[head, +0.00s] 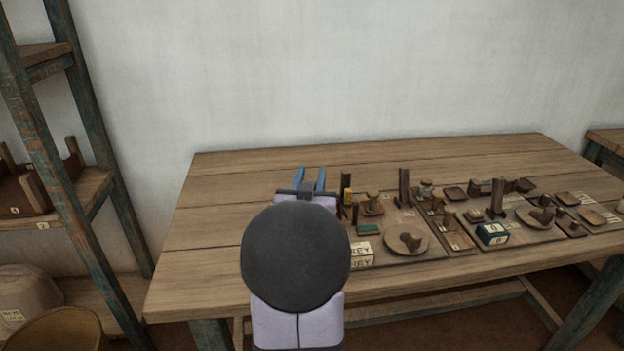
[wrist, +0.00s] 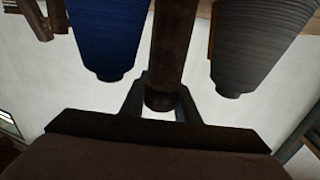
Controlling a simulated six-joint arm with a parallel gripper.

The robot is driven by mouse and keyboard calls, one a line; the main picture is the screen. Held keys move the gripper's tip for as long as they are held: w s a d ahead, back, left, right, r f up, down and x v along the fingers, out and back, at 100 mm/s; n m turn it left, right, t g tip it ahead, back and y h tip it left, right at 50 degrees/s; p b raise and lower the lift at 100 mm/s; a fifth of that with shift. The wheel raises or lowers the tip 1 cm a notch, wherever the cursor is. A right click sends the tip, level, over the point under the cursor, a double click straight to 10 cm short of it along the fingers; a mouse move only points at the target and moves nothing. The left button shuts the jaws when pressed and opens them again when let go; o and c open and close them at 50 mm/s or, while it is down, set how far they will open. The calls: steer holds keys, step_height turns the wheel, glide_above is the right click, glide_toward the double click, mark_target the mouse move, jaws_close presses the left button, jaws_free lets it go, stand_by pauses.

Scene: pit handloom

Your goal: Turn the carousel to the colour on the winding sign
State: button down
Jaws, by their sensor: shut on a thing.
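In the wrist view, my gripper (wrist: 162,95) is shut on a dark brown round peg (wrist: 172,50) between a blue yarn cone (wrist: 104,38) and a grey yarn cone (wrist: 250,45). The cones hang narrow end down in this view, one on each side, apart from the fingers. In the head view, my gripper (head: 313,172) is over the left part of the table; my arm hides what is below it, and I cannot make out the carousel there. A pale sign (head: 361,258) beside my arm shows the letters "REY"; its left part is hidden.
The wooden table (head: 215,220) is bare at the left and back. Right of my arm stand a round wooden plate (head: 396,240), upright posts, small dishes and a dark box with white labels (head: 492,234). A shelf rack (head: 60,160) stands at the left.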

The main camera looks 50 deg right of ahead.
steer(key=shift+w+a+r+n+t+y+b, duration=0.1)
steer(key=shift+w+n+t+y+b, duration=0.05)
steer(key=shift+n+t+y+b, duration=0.45)
steer(key=shift+w+a+r+n+t+y+b, duration=0.15)
steer(key=shift+n+t+y+b, duration=0.25)
steer(key=shift+t, duration=0.4)
steer(key=shift+f, duration=0.1)
steer(key=c, duration=1.4)
jaws_free()
steer(key=shift+o, duration=0.2)
steer(key=shift+f, duration=0.1)
steer(key=shift+a, duration=0.1)
steer(key=v, duration=0.7)
steer(key=shift+s, duration=0.15)
